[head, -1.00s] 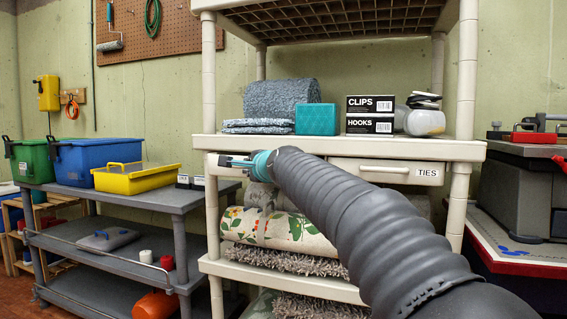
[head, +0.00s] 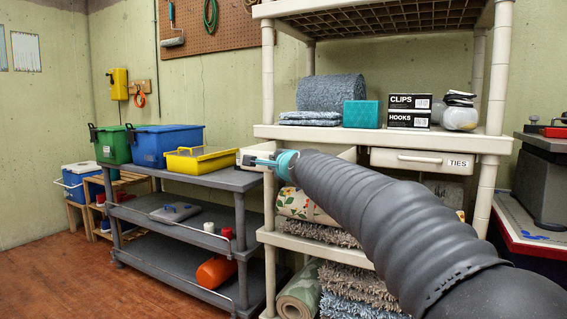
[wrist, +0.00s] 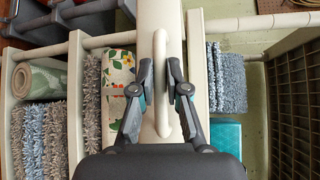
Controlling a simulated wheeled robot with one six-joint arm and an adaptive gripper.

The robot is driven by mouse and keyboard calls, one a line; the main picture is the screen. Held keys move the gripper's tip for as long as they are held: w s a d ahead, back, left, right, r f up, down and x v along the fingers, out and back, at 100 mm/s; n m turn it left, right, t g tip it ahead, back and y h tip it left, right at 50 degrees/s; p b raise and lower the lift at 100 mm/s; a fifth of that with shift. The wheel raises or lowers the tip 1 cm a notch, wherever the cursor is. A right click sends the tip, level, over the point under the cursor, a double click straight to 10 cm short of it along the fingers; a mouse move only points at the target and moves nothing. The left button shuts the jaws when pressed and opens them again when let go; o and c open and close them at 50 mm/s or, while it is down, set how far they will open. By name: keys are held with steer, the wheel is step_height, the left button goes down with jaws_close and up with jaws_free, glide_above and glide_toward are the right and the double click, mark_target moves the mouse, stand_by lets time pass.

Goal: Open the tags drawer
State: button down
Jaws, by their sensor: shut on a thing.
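A cream drawer (head: 250,156) under the shelf board at left stands out from the shelving unit. Its front is seen at a steep angle, and I cannot read any label on it. My gripper (head: 268,162) is at this drawer front. In the wrist view, my gripper (wrist: 160,80) is shut on the drawer's cream bar handle (wrist: 161,98), with one finger on each side. The drawer front (wrist: 158,20) fills the strip behind the handle. My arm hides much of the drawer in the head view. A second drawer (head: 414,161) at right is labelled TIES and is closed.
Rolled rugs lie below. A grey cart (head: 228,178) with a yellow tray (head: 200,160) stands at left. Floor (head: 75,275) is clear at lower left.

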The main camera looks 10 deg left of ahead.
steer(key=shift+w+f, duration=0.1)
steer(key=c, duration=1.4)
jaws_free()
steer(key=shift+d, duration=0.1)
steer(key=shift+c, duration=0.2)
steer(key=shift+w+d, duration=0.25)
steer(key=shift+d, duration=0.15)
steer(key=v, duration=1.2)
